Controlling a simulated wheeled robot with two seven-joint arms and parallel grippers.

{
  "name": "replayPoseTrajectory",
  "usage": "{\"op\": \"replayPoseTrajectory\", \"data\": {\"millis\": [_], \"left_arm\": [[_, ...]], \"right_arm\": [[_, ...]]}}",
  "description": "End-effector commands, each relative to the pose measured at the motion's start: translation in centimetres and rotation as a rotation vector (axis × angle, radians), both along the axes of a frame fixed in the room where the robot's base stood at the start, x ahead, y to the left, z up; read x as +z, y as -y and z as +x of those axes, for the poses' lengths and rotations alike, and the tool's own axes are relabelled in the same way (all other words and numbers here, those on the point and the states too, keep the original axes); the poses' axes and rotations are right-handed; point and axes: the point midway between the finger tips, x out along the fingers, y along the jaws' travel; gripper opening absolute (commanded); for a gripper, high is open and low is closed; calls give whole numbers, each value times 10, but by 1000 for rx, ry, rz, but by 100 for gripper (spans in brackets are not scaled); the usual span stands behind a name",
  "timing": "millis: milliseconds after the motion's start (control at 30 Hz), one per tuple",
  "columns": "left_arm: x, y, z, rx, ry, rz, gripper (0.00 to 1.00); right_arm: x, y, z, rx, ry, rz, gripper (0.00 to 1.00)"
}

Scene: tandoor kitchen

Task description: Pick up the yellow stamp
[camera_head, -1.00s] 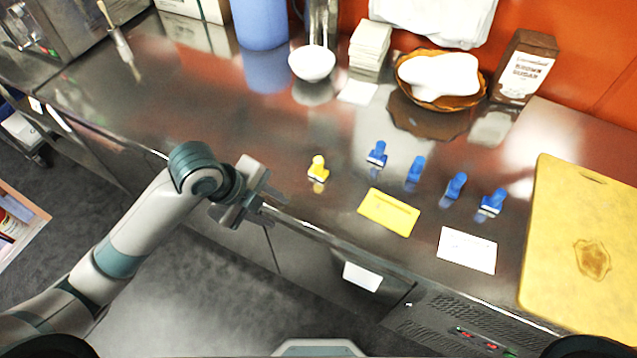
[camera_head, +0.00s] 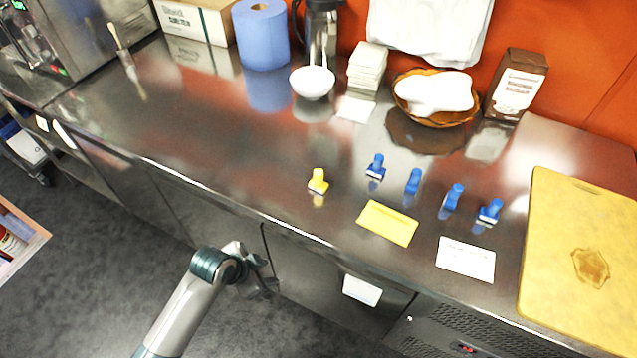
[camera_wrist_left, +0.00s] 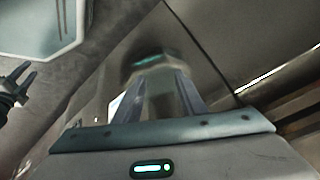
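The yellow stamp (camera_head: 318,182) stands upright on the steel counter (camera_head: 235,150), near its front edge, in the head view. My left gripper (camera_head: 270,277) is below and in front of the counter edge, well away from the stamp. Its two fingers (camera_wrist_left: 157,92) are apart with nothing between them in the left wrist view, which faces a steel cabinet front. The stamp does not show there. A dark pronged shape at that view's left edge looks like my right gripper (camera_wrist_left: 17,88); its opening is unclear. My right gripper is not in the head view.
Several blue stamps (camera_head: 413,181) stand right of the yellow one. A yellow card (camera_head: 387,223) and a white card (camera_head: 466,259) lie in front. A cutting board (camera_head: 575,225) is at the right. The counter left of the yellow stamp is clear.

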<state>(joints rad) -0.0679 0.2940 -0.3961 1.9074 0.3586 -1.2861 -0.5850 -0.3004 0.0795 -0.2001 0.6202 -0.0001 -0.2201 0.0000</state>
Motion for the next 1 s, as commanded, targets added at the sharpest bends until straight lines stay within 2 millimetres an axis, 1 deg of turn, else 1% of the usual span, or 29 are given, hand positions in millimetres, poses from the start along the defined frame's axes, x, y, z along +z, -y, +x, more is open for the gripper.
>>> {"op": "replayPoseTrajectory", "data": {"millis": [33, 67, 100, 167, 200, 267, 300, 367, 400, 467, 500, 567, 600, 667, 700, 800, 900, 1000], "left_arm": [[-30, -8, -4, 53, -28, 3, 37], [-46, -13, -6, 89, -39, 2, 37], [-68, -19, -9, 138, -54, 2, 37], [-106, -31, -19, 213, -81, 5, 37], [-130, -39, -27, 263, -96, 10, 37], [-167, -51, -44, 333, -120, 17, 37], [-190, -59, -57, 378, -136, 22, 37], [-224, -70, -80, 442, -158, 31, 37], [-246, -78, -98, 481, -174, 39, 37], [-277, -88, -128, 538, -197, 48, 37], [-296, -94, -150, 573, -212, 57, 37], [-322, -102, -185, 623, -236, 67, 37], [-338, -105, -210, 653, -252, 73, 37], [-358, -111, -246, 693, -274, 82, 37], [-369, -113, -269, 716, -288, 87, 37], [-388, -116, -320, 762, -318, 94, 37], [-398, -117, -358, 792, -341, 98, 37], [-403, -116, -380, 809, -352, 99, 37]], "right_arm": [[-3, 0, 2, 0, 2, -1, 38], [-4, 0, 3, 0, 3, 0, 38], [-5, 1, 3, 0, 4, 0, 38], [-8, 1, 4, 0, 4, -1, 38], [-9, 1, 3, 0, 3, -1, 38], [-11, 1, 3, 0, 3, -1, 38], [-12, 1, 2, 0, 2, -2, 38], [-15, 1, 1, 0, 1, -1, 38], [-16, 1, 1, 0, 1, -1, 38], [-18, 1, 1, 0, 1, -1, 38], [-19, 1, 1, 0, 1, -1, 38], [-21, 1, 1, 0, 1, -1, 38], [-23, 1, 1, 0, 1, -1, 38], [-24, 1, 1, 0, 0, -1, 38], [-25, 1, 1, 0, 0, -1, 38], [-27, 1, 0, 0, 0, -1, 38], [-29, 1, 0, 0, 0, -1, 38], [-29, 1, 0, 0, 0, -1, 38]]}}
